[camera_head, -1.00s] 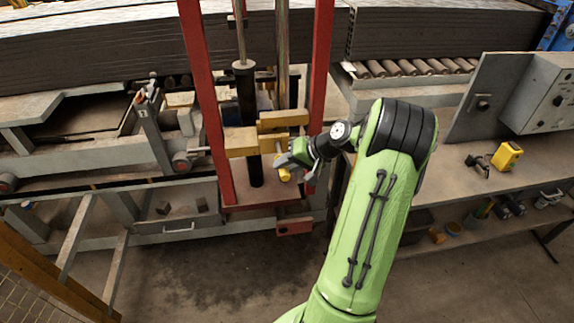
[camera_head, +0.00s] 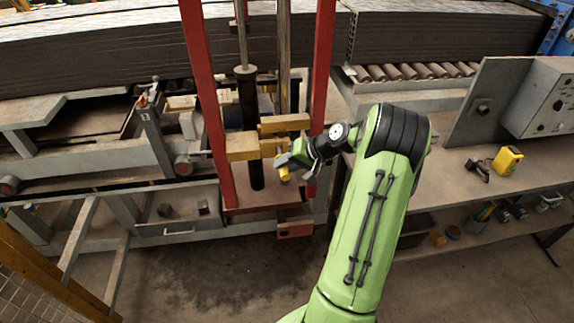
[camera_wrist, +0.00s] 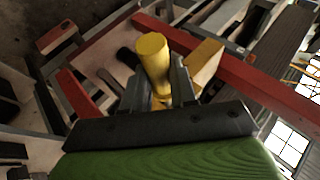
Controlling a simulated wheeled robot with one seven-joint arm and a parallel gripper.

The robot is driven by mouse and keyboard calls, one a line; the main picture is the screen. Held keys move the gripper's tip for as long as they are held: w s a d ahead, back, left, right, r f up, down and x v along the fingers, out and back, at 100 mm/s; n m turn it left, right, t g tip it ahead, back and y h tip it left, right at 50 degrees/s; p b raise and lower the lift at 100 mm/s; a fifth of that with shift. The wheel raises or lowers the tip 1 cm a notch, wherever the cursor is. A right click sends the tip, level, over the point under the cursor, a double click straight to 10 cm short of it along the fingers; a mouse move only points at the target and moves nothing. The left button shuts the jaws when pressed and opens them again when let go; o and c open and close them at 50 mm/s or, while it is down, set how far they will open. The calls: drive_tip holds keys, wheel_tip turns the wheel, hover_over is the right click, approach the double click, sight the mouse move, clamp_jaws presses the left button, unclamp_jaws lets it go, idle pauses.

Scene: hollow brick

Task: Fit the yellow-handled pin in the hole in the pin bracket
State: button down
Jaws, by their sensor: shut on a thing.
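The yellow-handled pin shows in the wrist view as a yellow cylindrical handle (camera_wrist: 152,52) between the two dark fingers of my gripper (camera_wrist: 157,82). In the head view my gripper (camera_head: 283,163) is at the red press frame, and the yellow handle (camera_head: 284,174) shows just below its fingers. The gripper is shut on the pin. Yellow bracket blocks (camera_head: 243,147) stand right beside and behind the gripper; one also shows in the wrist view (camera_wrist: 205,62). The pin's shaft and the bracket's hole are hidden, so I cannot tell how they line up.
Red posts (camera_head: 207,100) stand on both sides of a black cylinder (camera_head: 249,120). A grey bench (camera_head: 500,200) at right carries a yellow device (camera_head: 507,159) and a control box (camera_head: 540,95). A roller conveyor (camera_head: 420,70) lies behind. The floor in front is clear.

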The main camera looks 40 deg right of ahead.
drive_tip(key=shift+w+d+p, duration=0.55)
drive_tip(key=shift+w+p, duration=0.05)
drive_tip(key=shift+w, duration=0.3)
drive_tip(key=shift+w+d+p, duration=0.55)
drive_tip(key=shift+w, duration=0.3)
idle(0.5)
drive_tip(key=c, duration=0.8)
unclamp_jaws()
drive_tip(key=shift+s, duration=0.1)
drive_tip(key=p+v, duration=0.1)
drive_tip(key=v, duration=1.4)
drive_tip(key=shift+s+r, duration=0.25)
drive_tip(key=shift+r, duration=0.05)
